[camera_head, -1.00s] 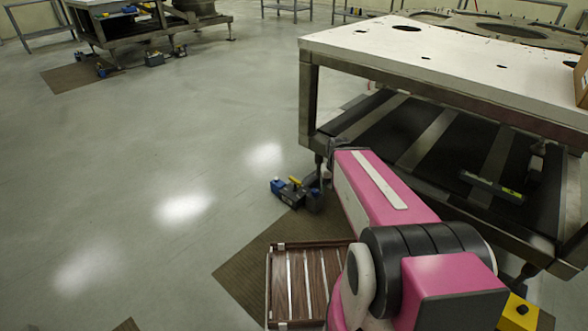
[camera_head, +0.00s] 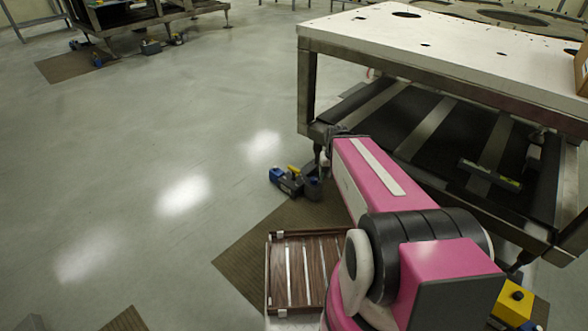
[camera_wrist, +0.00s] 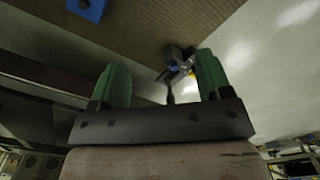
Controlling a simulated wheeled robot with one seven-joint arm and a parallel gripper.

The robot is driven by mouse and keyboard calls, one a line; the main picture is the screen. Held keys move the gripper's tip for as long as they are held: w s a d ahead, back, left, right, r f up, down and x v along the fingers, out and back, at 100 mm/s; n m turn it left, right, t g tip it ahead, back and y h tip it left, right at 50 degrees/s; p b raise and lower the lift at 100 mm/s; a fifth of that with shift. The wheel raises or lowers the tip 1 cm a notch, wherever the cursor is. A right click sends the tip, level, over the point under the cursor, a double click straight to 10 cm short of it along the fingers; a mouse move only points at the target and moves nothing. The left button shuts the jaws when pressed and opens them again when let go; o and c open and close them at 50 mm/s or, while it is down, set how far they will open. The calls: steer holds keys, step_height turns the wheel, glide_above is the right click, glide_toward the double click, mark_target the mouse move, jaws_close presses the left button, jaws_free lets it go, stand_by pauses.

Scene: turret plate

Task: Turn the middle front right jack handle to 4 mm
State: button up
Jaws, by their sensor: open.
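A blue and dark grey jack (camera_head: 287,181) with a yellow part on top stands on the floor by the near left leg of the white-topped table. A yellow jack (camera_head: 513,303) shows in part at the lower right. I cannot tell which of them, if either, is the task's jack. In the wrist view my gripper (camera_wrist: 162,78) has two green fingers set wide apart, with nothing held between them. Beyond the fingers, a dark jack-like unit (camera_wrist: 178,60) with blue and yellow parts is seen, apart from them.
The white-topped table (camera_head: 425,50) has a metal frame and a dark lower shelf. A blue block (camera_wrist: 88,8) shows at the wrist view's top. Open floor lies left.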

steer(key=shift+c, duration=1.3)
steer(key=w+a+f+n, duration=0.1)
steer(key=w+f, duration=0.3)
steer(key=w, duration=0.5)
steer(key=w+a+f+n, duration=0.2)
steer(key=w+f, duration=0.3)
steer(key=w, duration=0.4)
steer(key=w+a+f+n, duration=0.1)
steer(key=w+f, duration=0.4)
steer(key=w, duration=0.4)
steer(key=shift+w+a, duration=0.35)
steer(key=shift+w, duration=0.05)
steer(key=shift+c, duration=0.9)
steer(key=n, duration=0.5)
glide_above(293, 168)
step_height(293, 168, down, 15)
steer(key=f, duration=1.1)
steer(key=shift+w+f, duration=0.15)
steer(key=shift+w, duration=0.1)
jaws_close()
